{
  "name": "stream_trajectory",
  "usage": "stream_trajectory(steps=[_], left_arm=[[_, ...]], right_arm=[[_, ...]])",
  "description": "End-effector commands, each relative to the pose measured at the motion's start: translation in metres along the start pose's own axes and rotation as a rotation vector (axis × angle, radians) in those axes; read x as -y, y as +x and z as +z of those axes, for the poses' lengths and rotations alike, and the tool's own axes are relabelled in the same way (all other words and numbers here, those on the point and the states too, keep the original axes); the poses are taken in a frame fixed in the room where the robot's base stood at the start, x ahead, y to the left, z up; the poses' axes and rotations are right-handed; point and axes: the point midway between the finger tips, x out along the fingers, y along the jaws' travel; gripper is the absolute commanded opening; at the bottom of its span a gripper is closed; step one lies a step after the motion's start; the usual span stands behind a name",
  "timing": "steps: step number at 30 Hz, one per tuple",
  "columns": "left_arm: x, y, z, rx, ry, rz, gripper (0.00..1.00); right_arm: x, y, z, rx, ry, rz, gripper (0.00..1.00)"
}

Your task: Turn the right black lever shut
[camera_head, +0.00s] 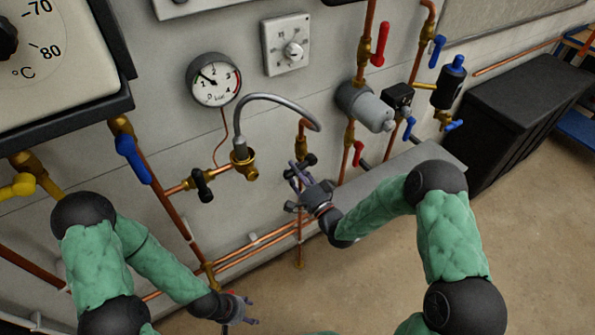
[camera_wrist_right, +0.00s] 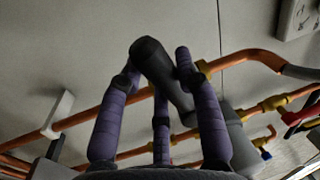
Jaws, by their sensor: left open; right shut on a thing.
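The right black lever (camera_head: 309,159) sits on a brass-fitted copper pipe right of the grey hose. In the right wrist view the black lever (camera_wrist_right: 153,62) lies slanted between the purple fingers. My right gripper (camera_head: 301,179) is at this lever and shut on it; its fingers partly hide the lever and valve in the head view. The left black lever (camera_head: 202,186) is on the pipe beside the brass fitting left of the hose. My left gripper (camera_head: 246,312) is open and empty, low in front of the lower pipes.
The grey hose (camera_head: 285,101) arches just above the right lever. A pressure gauge (camera_head: 213,80) and a thermostat (camera_head: 286,45) are on the wall above. Red-handled valves and a grey cylinder (camera_head: 366,107) stand to the right. A black box (camera_head: 515,120) stands further right.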

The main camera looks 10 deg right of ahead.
Motion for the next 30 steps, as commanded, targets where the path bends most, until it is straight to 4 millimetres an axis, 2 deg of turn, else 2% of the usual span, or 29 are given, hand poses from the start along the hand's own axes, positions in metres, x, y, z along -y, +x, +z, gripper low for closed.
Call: stream_trajectory(steps=[12, 30], left_arm=[[-0.003, -0.009, 0.000, 0.000, 0.000, 0.000, 0.56], [-0.004, -0.010, 0.000, 0.000, 0.000, 0.000, 0.56]], right_arm=[[0.013, 0.003, 0.000, -0.041, 0.208, 0.000, 0.00], [0.014, 0.003, -0.001, -0.051, 0.245, 0.000, 0.00]])
